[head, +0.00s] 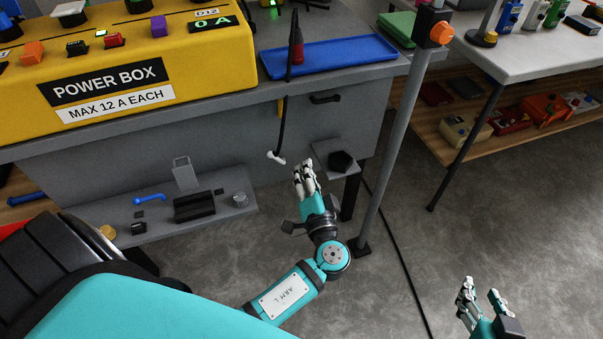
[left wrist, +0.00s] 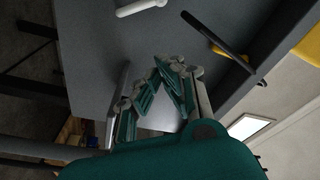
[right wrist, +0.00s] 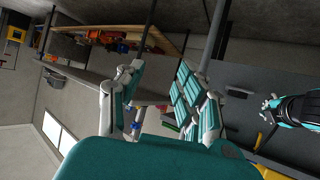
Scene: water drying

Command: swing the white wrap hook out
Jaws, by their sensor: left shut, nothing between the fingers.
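The white wrap hook (head: 277,157) is a small white piece on the grey bench front, just below the end of a hanging black strip (head: 284,118). A white bar that looks like the hook (left wrist: 140,7) shows at the top of the left wrist view, beyond the fingertips. My left gripper (head: 304,172) is shut and empty, a little right of and below the hook in the head view, apparently apart from it. Its fingertips (left wrist: 172,66) meet in the left wrist view. My right gripper (head: 480,291) is open and empty, far off at the lower right; its spread fingers (right wrist: 158,72) also show.
A yellow power box (head: 200,70) and a blue tray (head: 330,56) stand on the bench. A small grey shelf with a black knob (head: 341,161) is right of the hook. A grey post (head: 395,140) rises beside my left arm. A low shelf (head: 160,224) holds small parts.

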